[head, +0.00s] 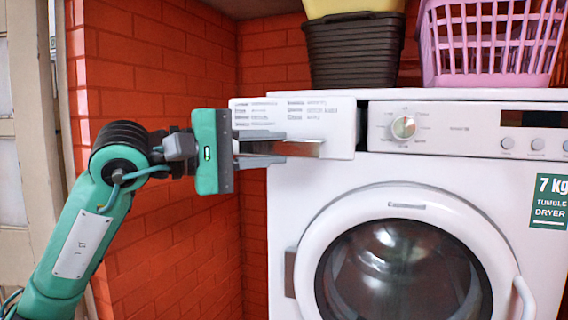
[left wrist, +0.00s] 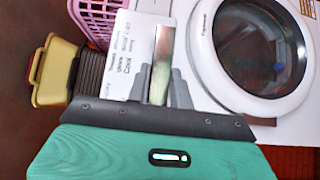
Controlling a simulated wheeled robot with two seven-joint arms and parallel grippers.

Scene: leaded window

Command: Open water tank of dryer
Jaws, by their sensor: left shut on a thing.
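The white tumble dryer (head: 282,230) stands against the brick wall with its round door closed. Its water tank drawer (head: 335,115), a white front with printed text and a metallic handle strip (head: 305,149), is at the dryer's upper left. The drawer front stands out from the dryer, with a dark gap at its right side. My left gripper (head: 285,148) is shut on the drawer's handle, its grey fingers at the strip. In the left wrist view the fingers (left wrist: 160,85) lie around the metallic strip on the drawer front (left wrist: 143,45). My right gripper is not in view.
A dial (head: 403,127) and buttons sit right of the drawer. A dark brown basket (head: 354,50), a yellow container (head: 352,7) and a pink basket (head: 490,45) are on top of the dryer. A red brick wall (head: 165,120) is close behind my left arm.

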